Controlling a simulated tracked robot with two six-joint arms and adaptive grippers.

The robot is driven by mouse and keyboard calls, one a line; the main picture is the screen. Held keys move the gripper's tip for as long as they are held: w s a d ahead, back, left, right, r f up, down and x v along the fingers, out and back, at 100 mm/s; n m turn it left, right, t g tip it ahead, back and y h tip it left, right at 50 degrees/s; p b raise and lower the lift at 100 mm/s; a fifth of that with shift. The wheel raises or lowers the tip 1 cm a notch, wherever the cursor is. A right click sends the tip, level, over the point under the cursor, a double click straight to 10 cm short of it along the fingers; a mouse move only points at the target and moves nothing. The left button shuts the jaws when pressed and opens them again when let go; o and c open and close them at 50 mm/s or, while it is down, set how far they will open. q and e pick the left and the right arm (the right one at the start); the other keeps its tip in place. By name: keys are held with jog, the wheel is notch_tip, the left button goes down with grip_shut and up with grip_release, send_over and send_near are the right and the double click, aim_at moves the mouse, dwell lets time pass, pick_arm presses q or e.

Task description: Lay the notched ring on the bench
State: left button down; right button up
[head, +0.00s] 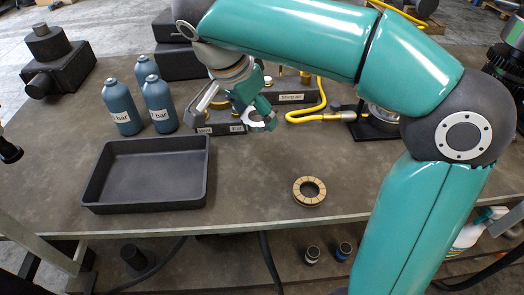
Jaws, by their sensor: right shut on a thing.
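My right gripper (254,106) reaches in over the middle of the bench (245,185) and is shut on a small pale, silvery ring (256,121), which I take to be the notched ring. The fingers hide part of it, and its notches are too small to make out clearly. It is held near the front of the labelled dark blocks, and I cannot tell its exact height above the bench. A tan segmented ring (309,190) lies flat on the bench nearer the front edge.
An empty black tray (190,195) stands at front left. Several blue bottles (122,108) stand behind it. Dark blocks with labels (290,97) and a yellow hose (321,95) lie behind the gripper. Bare bench lies between the tray and the tan ring.

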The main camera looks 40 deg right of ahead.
aim_at(259, 160)
notch_tip(259, 160, down, 12)
jog(key=shift+r+b, duration=0.1)
jog(key=shift+b, duration=0.45)
jog(key=o, duration=1.4)
jog(key=shift+a+r, duration=0.1)
jog(key=shift+r, duration=0.05)
jog(key=p+v, duration=0.1)
jog(key=v, duration=1)
jog(key=shift+a+r, duration=0.1)
jog(key=shift+r, duration=0.25)
